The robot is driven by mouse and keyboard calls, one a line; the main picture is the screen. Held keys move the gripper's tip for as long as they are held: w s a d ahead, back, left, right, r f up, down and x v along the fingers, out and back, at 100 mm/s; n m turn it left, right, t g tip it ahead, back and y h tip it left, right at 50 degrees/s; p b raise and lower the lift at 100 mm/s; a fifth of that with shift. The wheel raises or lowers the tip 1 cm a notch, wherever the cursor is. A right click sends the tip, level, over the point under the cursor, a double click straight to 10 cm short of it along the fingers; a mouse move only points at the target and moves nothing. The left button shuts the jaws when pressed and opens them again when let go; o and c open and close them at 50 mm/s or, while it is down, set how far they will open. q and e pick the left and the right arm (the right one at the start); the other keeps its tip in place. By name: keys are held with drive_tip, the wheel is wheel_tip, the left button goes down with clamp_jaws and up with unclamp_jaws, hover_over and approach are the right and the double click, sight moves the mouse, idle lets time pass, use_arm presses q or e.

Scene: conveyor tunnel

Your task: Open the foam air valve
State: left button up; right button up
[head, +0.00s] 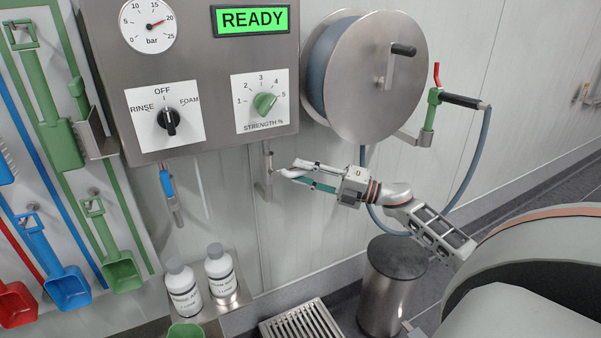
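Two small valves hang below the steel control panel. One has a blue lever (166,184) that hangs down below the panel's left part. The other is a metal pipe fitting (264,170) below the panel's right part. No label shows which is the foam air valve. My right gripper (286,169) reaches in from the right, with its fingertips just right of the metal fitting. Any handle on that fitting is hidden or too small to make out. My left gripper is not in view.
The control panel (190,67) has a green READY display (251,20), a gauge, a black mode knob (169,121) and a green strength knob (265,103). A hose reel (365,75) hangs at right. Bottles (184,290), a floor grate (301,322) and a steel bin (388,293) stand below.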

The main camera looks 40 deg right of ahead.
drive_tip(key=shift+w+a+r, duration=0.1)
drive_tip(key=shift+w+a, duration=0.2)
drive_tip(key=shift+w, duration=0.1)
drive_tip(key=shift+c, duration=0.4)
clamp_jaws()
